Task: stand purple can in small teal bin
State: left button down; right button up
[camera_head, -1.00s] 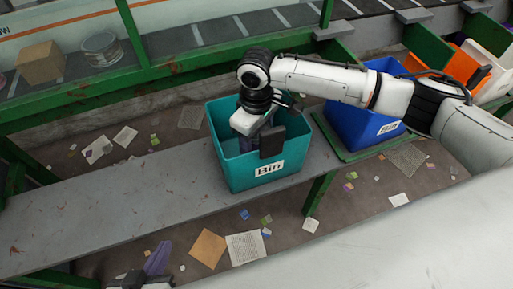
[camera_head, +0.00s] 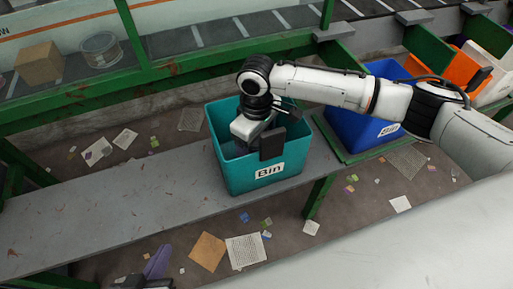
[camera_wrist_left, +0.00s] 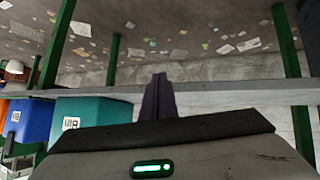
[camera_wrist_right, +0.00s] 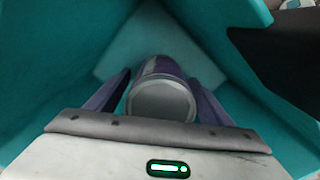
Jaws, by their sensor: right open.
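The teal bin (camera_head: 236,170) stands on the grey shelf in the head view. My right gripper reaches down into it; its fingers are hidden there by the bin and my wrist. In the right wrist view, the purple can (camera_wrist_right: 161,101) is inside the bin, its grey round end facing the camera. My right gripper (camera_wrist_right: 157,97) is open, one purple finger on each side of the can. I cannot tell whether the can rests on the bin floor or is fully upright. My left gripper (camera_head: 158,262) is at the lower left, apart from the bin. Its fingers (camera_wrist_left: 158,97) are together and empty.
A blue bin (camera_head: 352,122) stands just right of the teal bin, with an orange bin (camera_head: 468,68) further right. A cardboard box (camera_head: 39,63) and a round tin (camera_head: 100,46) sit on the belt behind the green rail. The shelf (camera_head: 110,200) left of the bin is clear.

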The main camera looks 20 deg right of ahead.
notch_tip(320, 180, up, 11)
jog(key=p, duration=0.3)
jog(key=shift+r+p, duration=0.3)
jog(key=shift+r, duration=0.1)
pick_arm(q)
jog(key=shift+s+a+r+g, duration=0.1)
jog(key=shift+a+r+g, duration=0.2)
jog(key=shift+r, duration=0.35)
